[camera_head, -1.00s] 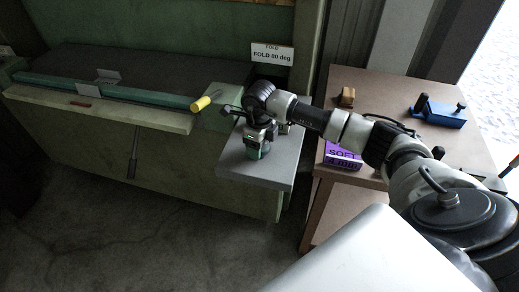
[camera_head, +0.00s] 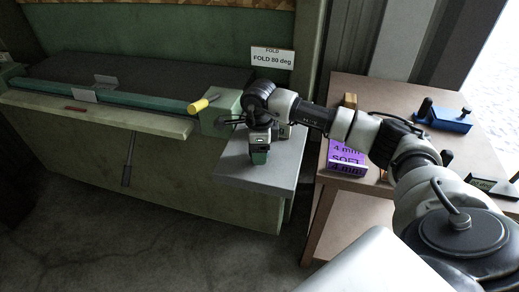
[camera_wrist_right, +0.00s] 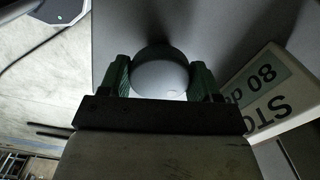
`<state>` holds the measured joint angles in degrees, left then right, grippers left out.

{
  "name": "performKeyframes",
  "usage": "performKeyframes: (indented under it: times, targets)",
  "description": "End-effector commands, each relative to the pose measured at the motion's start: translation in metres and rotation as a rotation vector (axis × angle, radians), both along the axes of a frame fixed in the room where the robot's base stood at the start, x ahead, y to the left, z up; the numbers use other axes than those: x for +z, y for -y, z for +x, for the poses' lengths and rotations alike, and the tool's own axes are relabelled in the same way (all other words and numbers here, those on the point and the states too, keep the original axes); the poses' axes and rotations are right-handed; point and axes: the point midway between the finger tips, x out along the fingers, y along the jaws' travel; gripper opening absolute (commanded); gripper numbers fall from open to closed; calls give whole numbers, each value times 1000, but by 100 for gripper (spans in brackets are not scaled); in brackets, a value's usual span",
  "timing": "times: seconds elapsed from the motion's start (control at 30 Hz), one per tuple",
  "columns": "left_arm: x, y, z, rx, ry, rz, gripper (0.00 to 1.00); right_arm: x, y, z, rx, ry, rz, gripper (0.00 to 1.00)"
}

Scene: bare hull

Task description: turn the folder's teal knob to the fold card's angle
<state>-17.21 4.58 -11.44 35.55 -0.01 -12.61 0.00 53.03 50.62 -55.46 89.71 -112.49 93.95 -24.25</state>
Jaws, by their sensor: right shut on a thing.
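The fold card (camera_head: 272,57) is a white sign reading "FOLD 80 deg" at the back of the folder. The green folder (camera_head: 230,185) fills the left half of the head view. My right gripper (camera_head: 259,158) is over the grey shelf (camera_head: 292,165) at the folder's right end. In the wrist view its green fingers (camera_wrist_right: 160,80) are shut on a rounded grey thing (camera_wrist_right: 160,76). I cannot make out a teal knob; the gripper may hide it. My left gripper is not in view.
A yellow-handled lever (camera_head: 200,105) is left of my right gripper. A tilted label reading "STOP 80 d.." (camera_wrist_right: 268,92) is close beside it in the wrist view. A brown table (camera_head: 400,95) at right holds a purple box (camera_head: 346,155) and a blue tool (camera_head: 445,120).

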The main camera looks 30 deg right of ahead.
Motion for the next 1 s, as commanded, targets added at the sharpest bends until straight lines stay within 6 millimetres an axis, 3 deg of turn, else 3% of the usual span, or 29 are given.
performKeyframes:
  times: [0.27,0.3,0.43,0.77,1.0]
  targets:
    - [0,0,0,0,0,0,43,1,0,1,-1,3,1,39]
    - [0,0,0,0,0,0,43,1,0,1,-1,3,1,69]
    - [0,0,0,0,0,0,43,1,0,0,-2,2,1,87]
    - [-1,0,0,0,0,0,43,4,0,1,-2,2,0,87]
    - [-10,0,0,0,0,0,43,42,0,2,-2,8,1,87]
